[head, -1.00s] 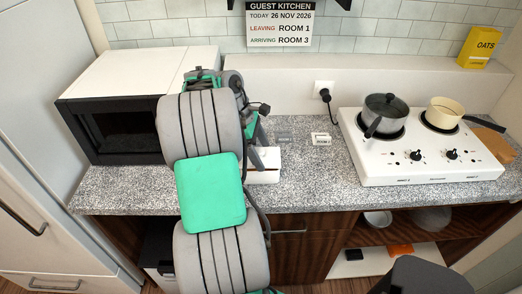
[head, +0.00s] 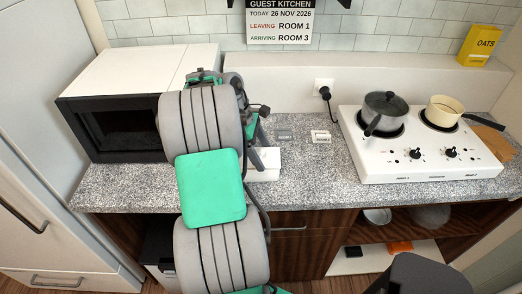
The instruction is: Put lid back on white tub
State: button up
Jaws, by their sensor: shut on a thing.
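A white object (head: 267,163), seemingly the tub, sits on the speckled counter just right of my arm. Its left part is hidden behind the arm, and I cannot make out its rim or whether a lid is on it. My gripper (head: 257,157) points down at the white object's left side; one dark finger shows in front of it. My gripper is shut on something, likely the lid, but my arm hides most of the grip. I cannot tell whether the held thing touches the tub.
A black-and-white microwave (head: 125,115) stands left of my arm. Two small labels, one grey (head: 284,135) and one white (head: 321,137), lie right of the tub. A white hob (head: 425,160) carries a lidded pot (head: 386,112) and a cream pan (head: 446,110). Counter front is clear.

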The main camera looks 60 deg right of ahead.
aim_at(261, 150)
jog(key=shift+f, duration=0.15)
jog(key=o, duration=1.4)
jog(key=shift+c, duration=0.2)
notch_tip(261, 150, up, 6)
jog(key=p, duration=0.7)
